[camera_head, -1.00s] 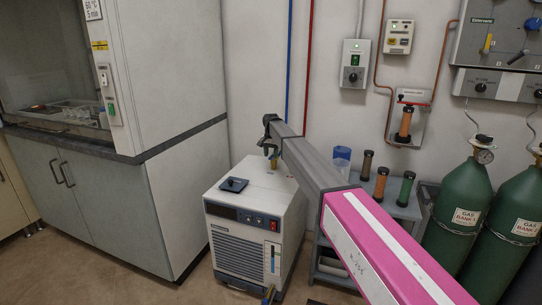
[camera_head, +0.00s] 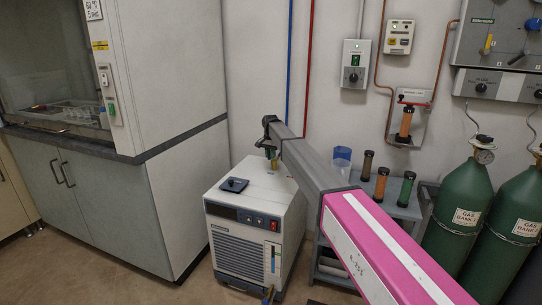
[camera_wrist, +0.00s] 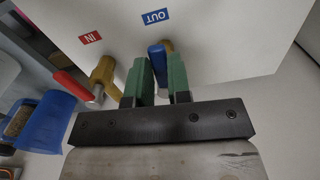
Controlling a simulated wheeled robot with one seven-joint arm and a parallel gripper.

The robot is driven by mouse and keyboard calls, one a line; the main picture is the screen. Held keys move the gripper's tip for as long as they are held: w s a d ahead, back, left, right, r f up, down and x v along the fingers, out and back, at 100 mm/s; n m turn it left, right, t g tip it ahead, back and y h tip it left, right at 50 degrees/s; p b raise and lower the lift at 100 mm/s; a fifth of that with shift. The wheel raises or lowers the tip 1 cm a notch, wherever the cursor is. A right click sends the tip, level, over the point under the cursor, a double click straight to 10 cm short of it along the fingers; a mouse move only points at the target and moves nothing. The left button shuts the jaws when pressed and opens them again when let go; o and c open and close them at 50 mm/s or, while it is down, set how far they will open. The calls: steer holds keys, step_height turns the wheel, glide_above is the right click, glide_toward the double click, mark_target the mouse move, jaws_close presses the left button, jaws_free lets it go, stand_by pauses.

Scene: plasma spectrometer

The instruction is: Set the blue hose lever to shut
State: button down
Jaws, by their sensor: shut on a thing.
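The blue hose lever (camera_wrist: 155,50) shows in the wrist view below the blue OUT label (camera_wrist: 157,16). In the head view my gripper (camera_head: 271,143) is over the back of the white chiller (camera_head: 255,220), and the lever itself cannot be made out there.
In the wrist view a red lever (camera_wrist: 72,85) on another brass valve (camera_wrist: 103,72) is left of my fingers, below the red IN label (camera_wrist: 90,38). A blue container (camera_wrist: 38,122) is further left. The wall and pipes are close behind the chiller; green gas cylinders (camera_head: 465,215) stand right.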

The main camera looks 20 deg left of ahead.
steer(key=shift+w+a+m, duration=0.55)
steer(key=shift+w+m, duration=0.2)
steer(key=shift+m, duration=2.05)
steer(key=shift+w+a+m, duration=0.6)
steer(key=shift+w+m, duration=0.15)
steer(key=shift+m, duration=2.05)
steer(key=shift+w+a+m, duration=0.55)
steer(key=shift+w+m, duration=0.2)
steer(key=shift+m, duration=2.05)
steer(key=c, duration=1.1)
jaws_free()
steer(key=shift+d, duration=0.15)
steer(key=shift+o, duration=0.2)
steer(key=shift+r, duration=0.1)
